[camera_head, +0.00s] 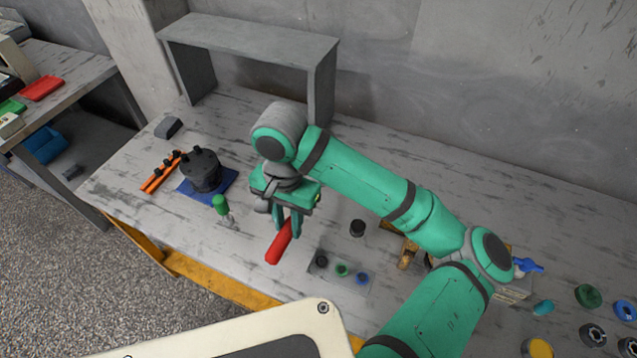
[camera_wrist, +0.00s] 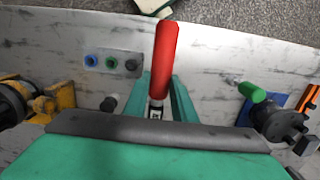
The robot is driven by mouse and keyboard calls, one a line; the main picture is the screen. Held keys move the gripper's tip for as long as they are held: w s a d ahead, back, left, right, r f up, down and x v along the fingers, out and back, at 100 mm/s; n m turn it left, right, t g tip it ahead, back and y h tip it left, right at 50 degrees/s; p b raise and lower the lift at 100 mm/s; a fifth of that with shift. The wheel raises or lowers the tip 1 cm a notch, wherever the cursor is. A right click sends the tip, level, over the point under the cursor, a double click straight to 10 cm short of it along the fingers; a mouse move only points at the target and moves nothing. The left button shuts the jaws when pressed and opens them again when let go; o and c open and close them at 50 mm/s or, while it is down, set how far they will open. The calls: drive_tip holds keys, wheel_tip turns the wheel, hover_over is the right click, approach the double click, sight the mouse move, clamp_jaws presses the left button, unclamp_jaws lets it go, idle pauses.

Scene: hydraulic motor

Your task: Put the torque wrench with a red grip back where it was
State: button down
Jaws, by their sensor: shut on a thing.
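The torque wrench with a red grip (camera_head: 279,243) is held by my gripper (camera_head: 287,222) above the middle of the workbench. In the head view its red grip slants down and toward the front of the bench. In the wrist view the red grip (camera_wrist: 167,58) points up the picture, with a short pale section with a dark mark below it, between my teal fingers (camera_wrist: 158,103). My gripper is shut on the wrench. The wrench's head is hidden behind the gripper body in the wrist view and is hard to make out in the head view.
A dark motor part (camera_head: 203,172) stands on a blue mat (camera_head: 226,181) at the left, beside an orange rack (camera_head: 160,178). A small plate (camera_head: 331,277) with coloured round pieces lies right. A grey shelf (camera_head: 245,38) stands behind.

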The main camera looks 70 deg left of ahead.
drive_tip(key=w+a+f, duration=0.1)
drive_tip(key=a+f, duration=0.2)
drive_tip(key=a, duration=0.1)
drive_tip(key=w+a+f, duration=0.2)
drive_tip(key=a+f, duration=0.1)
drive_tip(key=a, duration=0.1)
drive_tip(key=w+a+f, duration=0.2)
drive_tip(key=a+f, duration=0.1)
drive_tip(key=a, duration=0.1)
drive_tip(key=shift+a+f, duration=0.45)
drive_tip(key=shift+f, duration=1.6)
drive_tip(key=c, duration=1.5)
unclamp_jaws()
drive_tip(key=shift+o, duration=0.2)
wheel_tip(320, 180, up, 12)
drive_tip(key=shift+w+a, duration=0.25)
drive_tip(key=shift+a, duration=0.05)
